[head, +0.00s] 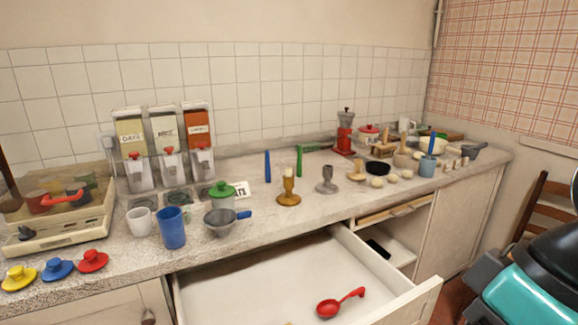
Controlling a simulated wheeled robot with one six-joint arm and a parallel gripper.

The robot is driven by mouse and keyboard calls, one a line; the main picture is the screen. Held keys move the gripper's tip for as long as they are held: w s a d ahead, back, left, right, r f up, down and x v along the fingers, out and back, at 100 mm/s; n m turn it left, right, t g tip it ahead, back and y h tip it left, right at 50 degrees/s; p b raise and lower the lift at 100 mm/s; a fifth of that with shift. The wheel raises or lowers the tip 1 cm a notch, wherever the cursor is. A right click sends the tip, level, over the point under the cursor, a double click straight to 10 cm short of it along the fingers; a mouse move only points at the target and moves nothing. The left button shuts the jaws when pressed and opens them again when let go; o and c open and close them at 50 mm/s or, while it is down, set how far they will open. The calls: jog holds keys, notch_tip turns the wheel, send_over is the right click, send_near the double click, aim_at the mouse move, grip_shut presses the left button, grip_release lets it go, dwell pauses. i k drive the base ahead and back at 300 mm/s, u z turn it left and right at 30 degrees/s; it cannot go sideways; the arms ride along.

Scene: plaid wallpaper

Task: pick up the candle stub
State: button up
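A short yellowish candle stub (288,185) stands upright in a brass-brown candlestick (289,200) on the worktop, just behind the open drawer. A grey candlestick (327,181) stands to its right, with no candle visible in it. My gripper is not in view. A teal and black part at the lower right looks like my own body, and no fingers show on it.
An open drawer (410,304) juts out below the candlestick, with a red ladle (338,303) inside. A sieve (221,222) and a blue cup (172,228) stand to the left. Blue and green upright items (299,160) stand behind. Several small items crowd the right.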

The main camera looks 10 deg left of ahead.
aim_at(288, 171)
jog(key=z, duration=0.05)
jog(key=i, duration=0.9)
jog(key=u, duration=1.6)
